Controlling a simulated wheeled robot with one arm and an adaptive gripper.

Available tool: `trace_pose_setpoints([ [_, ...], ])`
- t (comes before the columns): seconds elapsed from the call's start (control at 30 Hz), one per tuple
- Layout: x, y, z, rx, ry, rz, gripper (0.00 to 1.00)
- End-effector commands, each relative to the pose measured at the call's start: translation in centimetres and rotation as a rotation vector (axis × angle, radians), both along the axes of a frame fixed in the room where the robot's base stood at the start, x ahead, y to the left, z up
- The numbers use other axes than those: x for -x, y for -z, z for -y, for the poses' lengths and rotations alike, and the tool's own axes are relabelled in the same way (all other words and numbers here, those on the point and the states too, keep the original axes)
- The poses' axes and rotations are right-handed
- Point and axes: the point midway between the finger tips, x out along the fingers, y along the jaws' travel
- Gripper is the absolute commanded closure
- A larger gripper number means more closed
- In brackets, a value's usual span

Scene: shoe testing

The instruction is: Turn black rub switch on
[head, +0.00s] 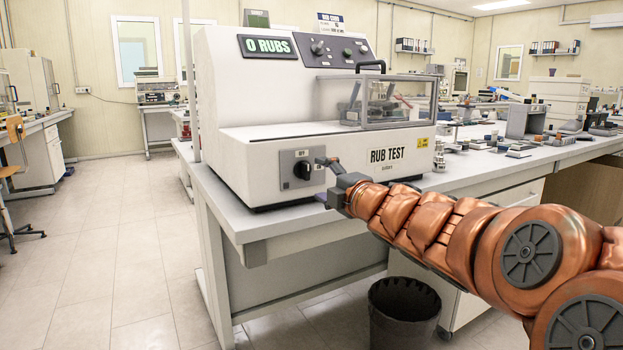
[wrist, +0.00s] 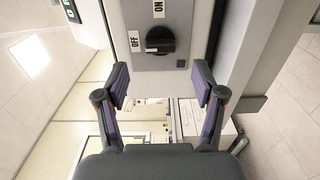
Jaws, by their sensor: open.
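The black rub switch (head: 302,170) is a round knob on a grey plate (head: 287,181) at the lower front of the white rub test machine (head: 240,150). In the wrist view the black knob (wrist: 160,40) sits between the labels OFF and ON, with its white mark toward OFF. My gripper (head: 325,163) is just right of the knob in the head view. In the wrist view my gripper (wrist: 161,88) is open and empty, its two fingers apart, with the knob beyond the fingertips. I see no contact with the knob.
The machine stands on a grey bench (head: 270,222) and its display (head: 267,46) reads 0 RUBS. A clear cover (head: 395,100) with a black handle is on its right. A dark bin (head: 403,310) stands on the floor below.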

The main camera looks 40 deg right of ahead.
Motion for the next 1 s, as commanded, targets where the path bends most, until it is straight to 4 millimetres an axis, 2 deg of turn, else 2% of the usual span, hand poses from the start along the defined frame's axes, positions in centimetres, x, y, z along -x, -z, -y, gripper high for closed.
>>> trace_pose_setpoints([
  [0.2,-2.5,0.2,0.1,-0.001,-0.005,0.0,0.31],
  [0.5,-5.2,0.1,0.4,0.0,-0.001,-0.001,0.31],
  [0.93,-5.8,0.1,0.4,-0.002,-0.001,-0.001,0.31],
  [1.0,-5.8,0.1,0.4,-0.002,0.0,-0.001,0.36],
])
